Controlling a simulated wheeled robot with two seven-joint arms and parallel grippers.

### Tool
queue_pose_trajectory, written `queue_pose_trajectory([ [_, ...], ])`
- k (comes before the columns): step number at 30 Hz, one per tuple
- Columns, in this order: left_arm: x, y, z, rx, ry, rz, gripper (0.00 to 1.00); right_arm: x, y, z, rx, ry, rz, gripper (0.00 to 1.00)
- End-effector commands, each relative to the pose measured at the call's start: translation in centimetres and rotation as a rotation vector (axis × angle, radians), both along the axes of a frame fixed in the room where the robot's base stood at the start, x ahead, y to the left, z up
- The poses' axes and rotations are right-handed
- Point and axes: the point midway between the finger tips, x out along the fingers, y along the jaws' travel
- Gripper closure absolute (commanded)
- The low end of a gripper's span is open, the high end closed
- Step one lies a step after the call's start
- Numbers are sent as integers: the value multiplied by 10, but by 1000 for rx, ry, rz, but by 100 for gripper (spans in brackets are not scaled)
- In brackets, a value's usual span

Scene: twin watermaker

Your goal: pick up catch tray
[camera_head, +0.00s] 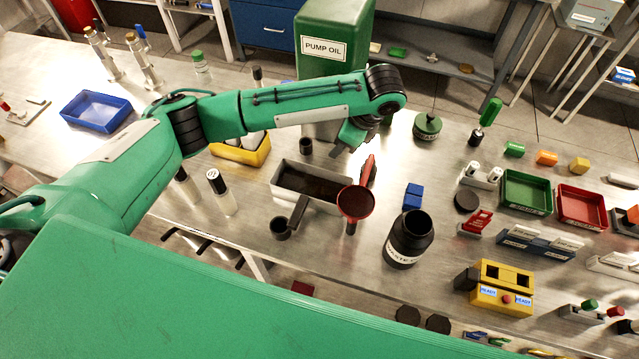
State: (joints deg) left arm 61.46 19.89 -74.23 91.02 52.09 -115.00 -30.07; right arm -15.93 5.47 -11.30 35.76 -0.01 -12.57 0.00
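A grey metal tray (331,209) with a dark inside stands on the bench, just below the green oil tank; it looks like the catch tray. A dark bar-like piece (298,212) lies at its front side. A red funnel (355,202) overlaps the tray's right end in the picture. My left gripper (350,140) points down from the wrist, above and to the right of the tray's far side. It appears apart from the tray. Its fingers are small and partly hidden, so I cannot tell their opening. My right gripper is out of view.
The green PUMP OIL tank (334,25) stands behind the tray. A black waste bottle (408,240) stands right of the funnel, and a small black cup (281,228) stands in front of the tray. A yellow bin (243,153) is to the left.

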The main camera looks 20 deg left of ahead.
Motion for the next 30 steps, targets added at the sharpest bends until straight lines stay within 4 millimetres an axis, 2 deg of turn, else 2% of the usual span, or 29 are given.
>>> queue_pose_trajectory([
  [3,-2,8,-21,-1,7,3,72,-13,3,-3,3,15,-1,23],
  [6,-1,16,-36,1,5,2,72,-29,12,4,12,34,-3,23],
  [10,0,25,-57,1,3,1,72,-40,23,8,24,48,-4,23],
  [17,0,31,-74,1,3,1,72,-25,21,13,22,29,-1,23],
  [21,-1,38,-86,2,3,1,72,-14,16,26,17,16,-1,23],
  [27,-2,48,-114,1,3,0,72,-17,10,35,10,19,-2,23],
  [30,-2,49,-119,0,1,-1,72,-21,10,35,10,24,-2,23],
])
